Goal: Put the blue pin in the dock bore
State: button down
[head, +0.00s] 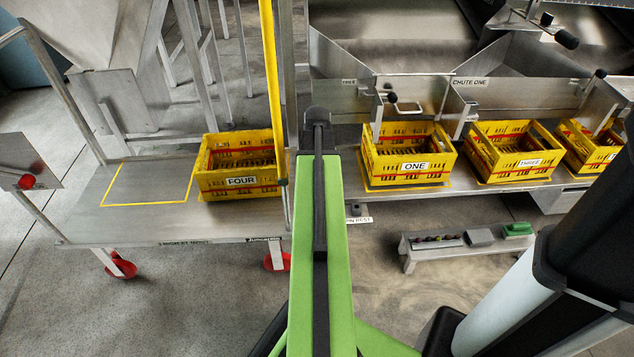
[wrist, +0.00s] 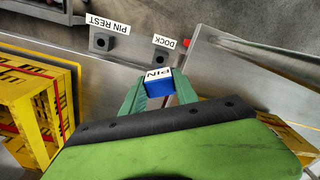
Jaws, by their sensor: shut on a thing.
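The blue pin (wrist: 157,88), with a white top marked PIN, shows in the wrist view between the fingertips of my gripper (wrist: 158,92). My gripper is shut on it. The dock bore (wrist: 160,60) is a dark hole in a small grey block just beyond the pin, under a DOCK label (wrist: 166,43). The pin appears apart from the block; its lower end is hidden. In the head view my green arm hides the gripper, pin and dock.
The pin rest (wrist: 102,40), another grey block with a hole, is left of the dock. A yellow crate (wrist: 12,118) stands at the left in the wrist view. In the head view, crate FOUR (head: 208,183) is on a trolley (head: 130,228) and crate ONE (head: 382,181) stands under a chute.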

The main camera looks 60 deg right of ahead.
dwell(0.3)
notch_tip(320, 180, down, 6)
jog(key=b, duration=0.6)
jog(key=shift+f+b, duration=2)
dwell(0.9)
jog(key=c, duration=0.9)
grip_release()
jog(key=shift+o, duration=0.2)
jog(key=shift+r, duration=0.15)
notch_tip(320, 180, up, 17)
jog(key=p, duration=1.7)
jog(key=shift+r+p, duration=0.2)
jog(key=shift+p, duration=0.15)
jog(key=shift+f, duration=0.1)
